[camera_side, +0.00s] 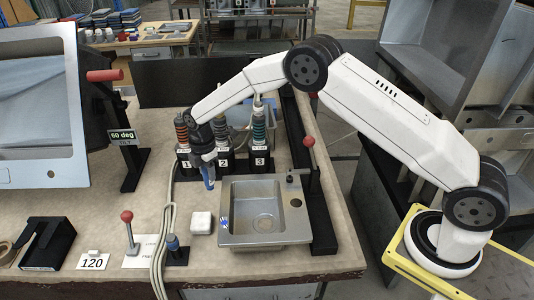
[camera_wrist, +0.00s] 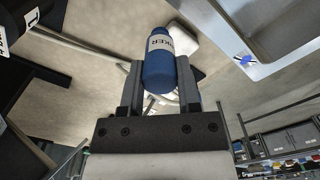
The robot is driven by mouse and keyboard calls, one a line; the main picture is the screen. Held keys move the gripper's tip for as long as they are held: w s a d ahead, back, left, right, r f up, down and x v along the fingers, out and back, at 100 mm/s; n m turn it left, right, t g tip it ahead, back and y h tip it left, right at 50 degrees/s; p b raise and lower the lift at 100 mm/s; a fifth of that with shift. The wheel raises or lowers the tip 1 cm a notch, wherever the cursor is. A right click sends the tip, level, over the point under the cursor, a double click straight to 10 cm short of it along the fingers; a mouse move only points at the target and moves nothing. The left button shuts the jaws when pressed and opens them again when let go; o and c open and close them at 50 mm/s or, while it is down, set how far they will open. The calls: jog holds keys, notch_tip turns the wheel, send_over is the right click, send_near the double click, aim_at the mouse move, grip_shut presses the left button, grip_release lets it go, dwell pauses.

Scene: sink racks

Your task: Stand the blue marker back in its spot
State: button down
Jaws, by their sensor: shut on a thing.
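The blue marker (camera_side: 208,180) is held in my gripper (camera_side: 206,163), nearly upright and pointing down, above the counter left of the sink. The wrist view shows the marker (camera_wrist: 160,62) between the two fingers of my gripper (camera_wrist: 160,88), with part of the word MARKER readable on its side. My gripper is shut on it. A small black stand (camera_side: 177,257) with a blue-topped piece (camera_side: 172,241) is at the counter's front; I cannot tell whether this is the marker's spot.
The metal sink (camera_side: 236,240) is right of the gripper, with a blue mark on its left edge. A white block (camera_side: 201,222) sits left of it. Numbered black holders with coil springs (camera_side: 222,160) stand behind. Cables (camera_side: 166,220) and a red-knobbed lever (camera_side: 128,230) are left.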

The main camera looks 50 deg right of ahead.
jog(key=w+f, duration=0.5)
jog(key=shift+a+f, duration=0.25)
jog(key=shift+a, duration=0.05)
jog(key=shift+f, duration=0.1)
dwell(0.3)
jog(key=shift+w+f, duration=0.15)
jog(key=shift+f, duration=0.75)
jog(key=shift+w+f, duration=0.1)
jog(key=shift+f, duration=0.75)
jog(key=shift+f, duration=0.1)
jog(key=shift+c, duration=1.6)
grip_release()
notch_tip(320, 180, up, 12)
